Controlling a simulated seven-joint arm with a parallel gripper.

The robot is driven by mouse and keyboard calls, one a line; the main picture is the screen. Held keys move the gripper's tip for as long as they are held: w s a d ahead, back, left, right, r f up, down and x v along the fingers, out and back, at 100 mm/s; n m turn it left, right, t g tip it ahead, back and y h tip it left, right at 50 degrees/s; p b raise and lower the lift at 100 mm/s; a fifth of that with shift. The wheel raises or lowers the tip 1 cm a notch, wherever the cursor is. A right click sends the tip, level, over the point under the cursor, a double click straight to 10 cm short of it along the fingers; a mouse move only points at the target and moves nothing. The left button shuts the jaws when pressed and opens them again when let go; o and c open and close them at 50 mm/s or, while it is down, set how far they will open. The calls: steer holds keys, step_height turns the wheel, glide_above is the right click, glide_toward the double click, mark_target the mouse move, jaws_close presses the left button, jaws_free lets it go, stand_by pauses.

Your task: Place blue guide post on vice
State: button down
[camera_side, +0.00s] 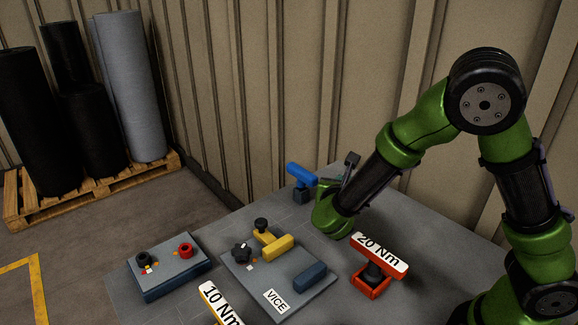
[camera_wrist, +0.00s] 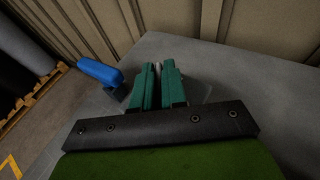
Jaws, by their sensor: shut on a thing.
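My gripper (camera_wrist: 158,68) is over the back of the table, its green fingers nearly together. A thin pale bit shows between the fingertips in the wrist view; I cannot tell whether it is the blue guide post. In the side view my gripper (camera_side: 331,183) is just right of a blue T-shaped piece (camera_side: 301,174) in a dark holder. That blue piece also shows left of the fingers in the wrist view (camera_wrist: 100,71), apart from them. The vice (camera_side: 262,284), a grey plate with a yellow part, a black knob and a blue-grey block, lies front left of my gripper.
A red tool marked 20 Nm (camera_side: 371,268) stands right of the vice. A yellow tool marked 10 Nm (camera_side: 221,303) is at the front. A small plate with black and red rings (camera_side: 178,272) lies at the left. A corrugated wall (camera_side: 270,90) rises behind the table.

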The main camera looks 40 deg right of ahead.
step_height(320, 180, up, 9)
steer(key=shift+a+r, duration=0.1)
steer(key=shift+r, duration=0.1)
steer(key=s+a+r+n+t, duration=0.1)
steer(key=s+a, duration=0.2)
steer(key=a, duration=1.4)
step_height(320, 180, down, 9)
steer(key=shift+y, duration=0.4)
steer(key=shift+d+f, duration=0.1)
steer(key=shift+f, duration=0.05)
steer(key=c, duration=1.2)
jaws_free()
